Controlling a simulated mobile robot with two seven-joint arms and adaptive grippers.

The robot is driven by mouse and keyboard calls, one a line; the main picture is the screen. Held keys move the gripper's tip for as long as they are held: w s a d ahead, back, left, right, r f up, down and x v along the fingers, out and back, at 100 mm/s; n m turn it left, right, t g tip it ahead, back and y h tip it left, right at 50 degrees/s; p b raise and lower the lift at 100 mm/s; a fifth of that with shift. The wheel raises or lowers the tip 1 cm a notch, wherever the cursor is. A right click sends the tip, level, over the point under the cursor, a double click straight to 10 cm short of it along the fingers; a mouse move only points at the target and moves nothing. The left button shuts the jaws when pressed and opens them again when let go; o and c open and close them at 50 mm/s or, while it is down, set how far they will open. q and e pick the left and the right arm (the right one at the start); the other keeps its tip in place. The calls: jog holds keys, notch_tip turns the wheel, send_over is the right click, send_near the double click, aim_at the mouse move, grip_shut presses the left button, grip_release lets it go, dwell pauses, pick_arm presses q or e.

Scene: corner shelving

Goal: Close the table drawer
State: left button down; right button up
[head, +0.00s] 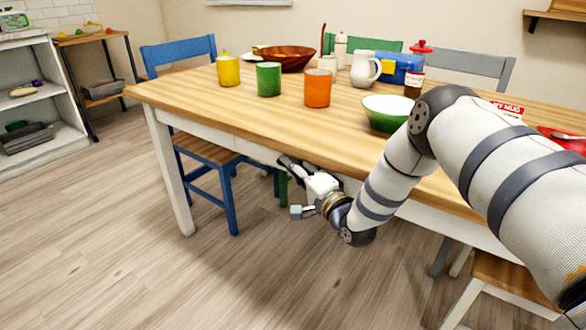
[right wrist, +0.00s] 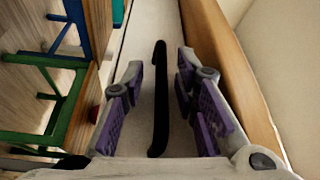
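The wooden table (head: 190,98) has a pale front below its top. In the right wrist view, a white drawer front (right wrist: 135,50) carries a long black handle (right wrist: 160,110). My right gripper (head: 293,166) is at the table's front edge, just below the top. In the right wrist view its purple-padded fingers (right wrist: 160,72) are apart, one on each side of the handle, with gaps between pads and handle. How far the drawer stands out is hard to tell, as my right gripper and arm hide much of it in the head view. My left gripper is not in view.
On the table stand a yellow cup (head: 229,71), a green cup (head: 269,79), an orange cup (head: 318,88) and a green bowl (head: 385,113), close to my right arm. A blue chair (head: 205,150) stands by the table. The floor in front is clear.

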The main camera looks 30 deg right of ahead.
jog(key=s, duration=1.2)
jog(key=shift+f, duration=0.4)
